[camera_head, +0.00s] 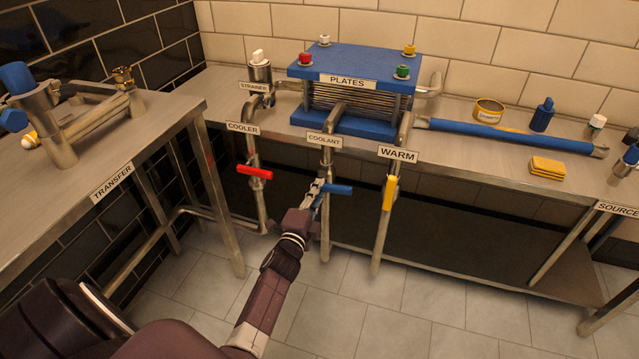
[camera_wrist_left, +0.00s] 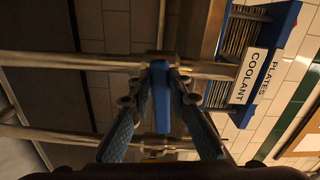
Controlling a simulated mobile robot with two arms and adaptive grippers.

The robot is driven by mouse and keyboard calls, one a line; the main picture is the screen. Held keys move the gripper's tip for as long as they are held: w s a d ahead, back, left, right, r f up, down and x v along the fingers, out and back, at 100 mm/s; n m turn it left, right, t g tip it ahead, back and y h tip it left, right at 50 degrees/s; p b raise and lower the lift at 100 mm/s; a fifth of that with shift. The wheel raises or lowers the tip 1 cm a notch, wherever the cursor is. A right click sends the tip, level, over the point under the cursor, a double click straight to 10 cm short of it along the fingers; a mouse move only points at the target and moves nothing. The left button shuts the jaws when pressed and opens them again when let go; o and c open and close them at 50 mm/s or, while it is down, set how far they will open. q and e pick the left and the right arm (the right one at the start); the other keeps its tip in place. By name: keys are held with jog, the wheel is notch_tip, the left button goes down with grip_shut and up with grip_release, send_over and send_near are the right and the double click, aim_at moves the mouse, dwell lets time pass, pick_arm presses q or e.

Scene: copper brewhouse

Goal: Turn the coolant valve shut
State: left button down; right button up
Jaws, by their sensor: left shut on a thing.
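The coolant valve has a blue lever handle (camera_head: 338,189) on the vertical pipe under the COOLANT label (camera_head: 324,140). The handle sticks out to the right, across the pipe. My left gripper (camera_head: 316,190) reaches up from below and is shut on the handle at the pipe. In the left wrist view the blue handle (camera_wrist_left: 161,96) lies between the two fingers, with the COOLANT label (camera_wrist_left: 243,76) to its right. The fingers hide part of the handle and the valve body. My right gripper is not in view.
A red lever (camera_head: 254,172) on the COOLER pipe sits left, crosswise. A yellow lever (camera_head: 390,192) on the WARM pipe sits right, along its pipe. The blue plate unit (camera_head: 355,62) stands on the bench above. The TRANSFER table (camera_head: 150,125) is at left.

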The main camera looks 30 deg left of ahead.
pick_arm(q)
jog(key=c, duration=2)
grip_release()
jog(key=shift+m, duration=0.3)
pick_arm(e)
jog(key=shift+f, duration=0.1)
pick_arm(q)
jog(key=shift+o, duration=0.2)
jog(key=p+v, duration=0.2)
jog(key=v, duration=0.4)
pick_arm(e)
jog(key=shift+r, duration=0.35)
pick_arm(q)
jog(key=v, duration=0.7)
jog(key=shift+s, duration=0.3)
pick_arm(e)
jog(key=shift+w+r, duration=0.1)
pick_arm(q)
jog(key=shift+a, duration=0.1)
